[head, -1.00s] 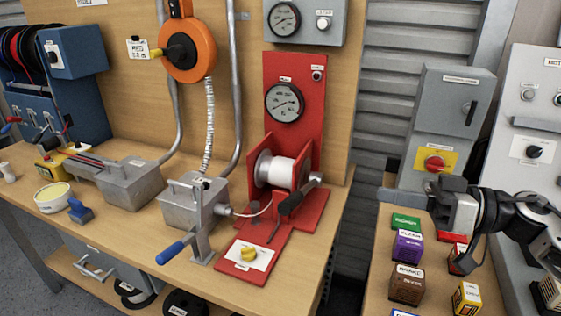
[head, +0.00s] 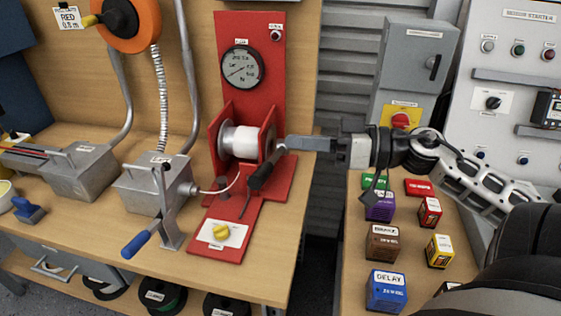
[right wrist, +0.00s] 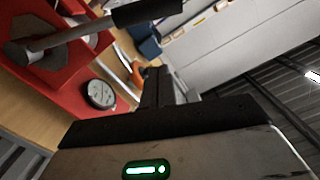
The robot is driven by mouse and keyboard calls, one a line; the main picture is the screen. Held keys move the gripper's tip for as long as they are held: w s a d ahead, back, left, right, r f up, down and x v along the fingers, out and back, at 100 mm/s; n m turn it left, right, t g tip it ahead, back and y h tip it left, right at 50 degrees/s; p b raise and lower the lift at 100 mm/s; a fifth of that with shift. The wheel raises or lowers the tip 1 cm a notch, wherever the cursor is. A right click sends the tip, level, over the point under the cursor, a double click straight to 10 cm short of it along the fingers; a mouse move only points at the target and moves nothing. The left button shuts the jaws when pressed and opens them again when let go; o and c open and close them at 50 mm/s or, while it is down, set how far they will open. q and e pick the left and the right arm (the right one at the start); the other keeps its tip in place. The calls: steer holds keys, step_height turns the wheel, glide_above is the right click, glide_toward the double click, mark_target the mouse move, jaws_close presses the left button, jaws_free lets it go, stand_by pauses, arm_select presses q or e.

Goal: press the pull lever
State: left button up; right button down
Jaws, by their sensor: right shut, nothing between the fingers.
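The lever (head: 262,175) with a black grip sits on the right side of the red stand (head: 252,80), tilted down toward the front. In the right wrist view its black grip (right wrist: 148,12) and grey bar cross the top left. My right gripper (head: 292,144) is shut and empty, with its fingers pointing left beside the lever's upper end. In the right wrist view its fingers (right wrist: 155,88) lie together, apart from the grip. Contact cannot be told from the head view. My left gripper is not in view.
A white spool (head: 238,142) and a round gauge (head: 242,67) are on the red stand. A grey box with a blue-handled crank (head: 142,244) stands to the left. Several small coloured boxes, including a blue one (head: 386,291), stand on the right bench beyond a gap.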

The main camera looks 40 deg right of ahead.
mark_target(272, 161)
steer(key=shift+w+a+f+b, duration=0.15)
steer(key=shift+w+a+f, duration=0.15)
steer(key=shift+a+f, duration=0.3)
steer(key=shift+w+a+f+b, duration=0.15)
steer(key=shift+w+a+f, duration=0.1)
steer(key=shift+a+f, duration=0.35)
steer(key=shift+w+a+f+b, duration=0.15)
steer(key=shift+w+a+f, duration=0.15)
steer(key=shift+a+f, duration=0.3)
steer(key=shift+f, duration=0.15)
